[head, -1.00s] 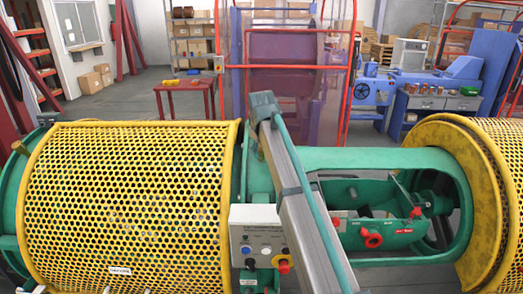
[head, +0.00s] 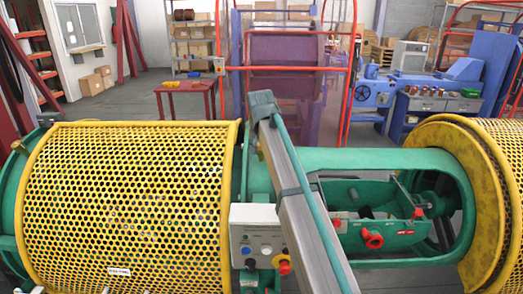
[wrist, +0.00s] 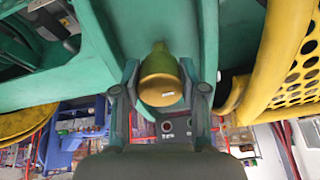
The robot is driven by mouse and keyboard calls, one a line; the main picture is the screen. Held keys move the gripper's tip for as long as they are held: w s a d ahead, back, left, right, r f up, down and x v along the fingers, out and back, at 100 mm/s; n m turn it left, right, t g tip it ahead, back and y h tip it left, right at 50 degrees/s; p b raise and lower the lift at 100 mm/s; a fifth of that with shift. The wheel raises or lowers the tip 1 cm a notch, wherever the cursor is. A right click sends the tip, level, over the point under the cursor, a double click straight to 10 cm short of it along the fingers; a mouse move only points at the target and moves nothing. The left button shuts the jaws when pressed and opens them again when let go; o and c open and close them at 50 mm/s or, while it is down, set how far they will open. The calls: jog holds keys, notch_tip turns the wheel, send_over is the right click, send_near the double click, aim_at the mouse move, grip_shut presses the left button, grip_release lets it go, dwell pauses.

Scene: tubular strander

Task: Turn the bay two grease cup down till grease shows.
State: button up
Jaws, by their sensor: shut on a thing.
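The grease cup (wrist: 161,82) is a brass-yellow cup with a narrower greenish neck, in the upper middle of the wrist view. It sits against a green machine part, with a small pale mark near its lower rim. My gripper (wrist: 163,92) has one dark finger on each side of the cup and is shut on it. No grease can be made out around the cup. In the head view I cannot clearly see my gripper or the cup.
A yellow perforated guard (head: 135,205) stands at left, a green open bay frame (head: 375,160) with red knobs at right. A control box (head: 262,240) is in front. In the wrist view green framework (wrist: 75,45) and yellow perforated guarding (wrist: 280,70) flank my gripper closely.

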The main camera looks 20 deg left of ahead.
jog(key=shift+f+m, duration=0.1)
jog(key=shift+m, duration=1.1)
jog(key=o, duration=1.1)
jog(key=shift+o, duration=0.2)
jog(key=v, duration=1.2)
jog(key=shift+w, duration=0.1)
